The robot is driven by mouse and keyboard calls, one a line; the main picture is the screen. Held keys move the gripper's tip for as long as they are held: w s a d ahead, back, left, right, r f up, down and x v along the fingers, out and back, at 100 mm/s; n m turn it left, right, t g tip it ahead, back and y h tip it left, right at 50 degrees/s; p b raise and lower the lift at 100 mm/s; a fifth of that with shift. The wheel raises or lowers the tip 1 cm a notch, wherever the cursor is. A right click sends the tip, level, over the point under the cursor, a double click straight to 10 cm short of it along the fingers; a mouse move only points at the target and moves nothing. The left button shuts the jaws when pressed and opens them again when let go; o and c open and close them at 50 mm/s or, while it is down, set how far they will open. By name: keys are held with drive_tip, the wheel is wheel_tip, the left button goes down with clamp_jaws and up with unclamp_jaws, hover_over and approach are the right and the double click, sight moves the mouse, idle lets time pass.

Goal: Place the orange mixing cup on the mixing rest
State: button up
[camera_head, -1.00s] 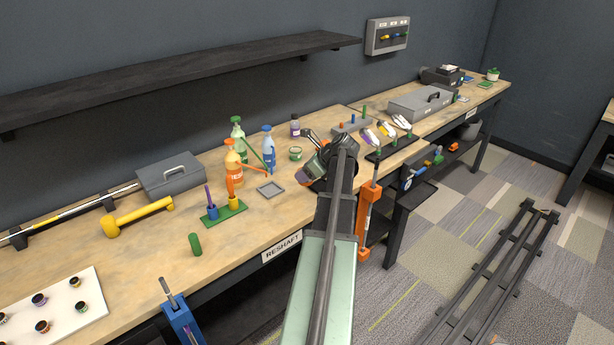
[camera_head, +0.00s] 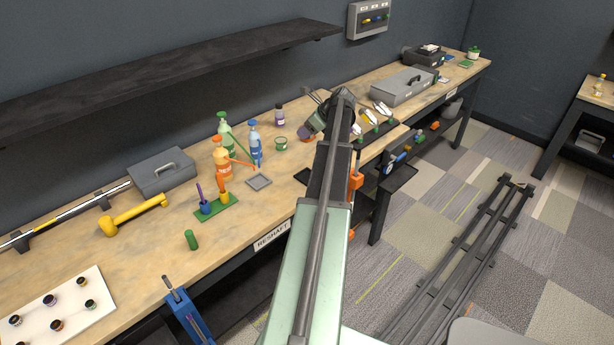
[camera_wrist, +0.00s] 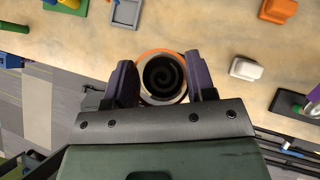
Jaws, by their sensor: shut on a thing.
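The orange mixing cup (camera_wrist: 145,61) shows in the wrist view from above, with an orange outer wall, a pale rim and a dark spiral inside. My gripper (camera_wrist: 161,70) is shut on it, with one purple finger on each side. In the head view my gripper (camera_head: 308,129) is over the bench, right of the green tin; the cup is mostly hidden there. A grey square tray with a raised edge, which looks like the mixing rest (camera_head: 259,182), lies empty on the bench to the left of my gripper. It also shows at the top of the wrist view (camera_wrist: 126,14).
The green tin (camera_head: 281,143), orange spray bottle (camera_head: 222,162) and blue bottle (camera_head: 254,145) stand near the grey tray. A green stand (camera_head: 216,207) with upright pieces is left of it. In the wrist view a white block (camera_wrist: 246,68) and orange block (camera_wrist: 278,10) lie right.

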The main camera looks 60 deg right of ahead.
wheel_tip(320, 180, down, 18)
drive_tip(key=b, duration=1.5)
drive_tip(key=shift+r+b, duration=0.1)
drive_tip(key=shift+b, duration=0.3)
drive_tip(key=shift+r, duration=0.25)
drive_tip(key=shift+f, duration=0.15)
drive_tip(key=o, duration=1)
drive_tip(key=shift+o, duration=0.2)
drive_tip(key=p+v, duration=0.9)
drive_tip(key=v, duration=0.3)
